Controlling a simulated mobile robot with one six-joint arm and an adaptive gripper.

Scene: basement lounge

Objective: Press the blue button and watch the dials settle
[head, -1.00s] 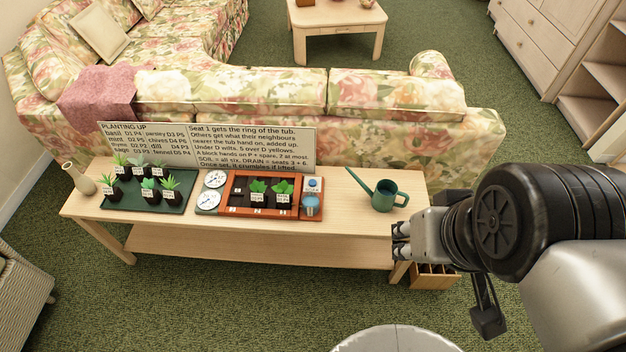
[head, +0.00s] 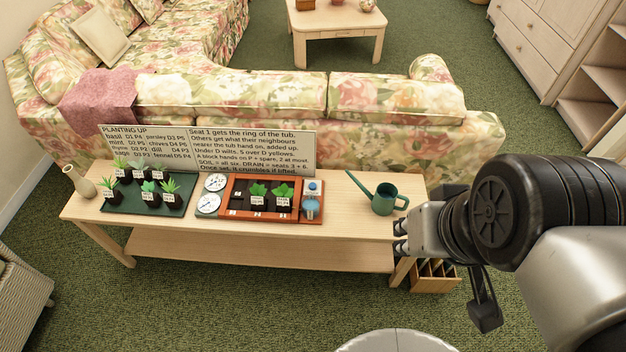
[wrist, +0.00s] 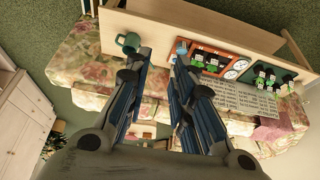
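A small blue button (head: 313,186) sits on a pale plate at the right end of the orange-brown planter (head: 227,212) on the console table. A blue tub-like piece (head: 311,204) stands just in front of it. Two white round dials, the upper one (head: 215,183) and the lower one (head: 208,204), are at the planter's left end; their readings are too small to tell. Two leafy plants in labelled dark blocks stand in the planter. My gripper (head: 401,238) is at the table's right front edge, right of the button and apart from it. The wrist view shows its fingers (wrist: 160,72) apart and empty.
A green watering can (head: 384,199) stands between planter and gripper. A dark green tray (head: 118,207) of labelled seedlings and a vase (head: 80,181) are at left. A text sign (head: 250,150) stands behind. A floral sofa (head: 300,100) backs the table; a wooden crate (head: 433,277) is below right.

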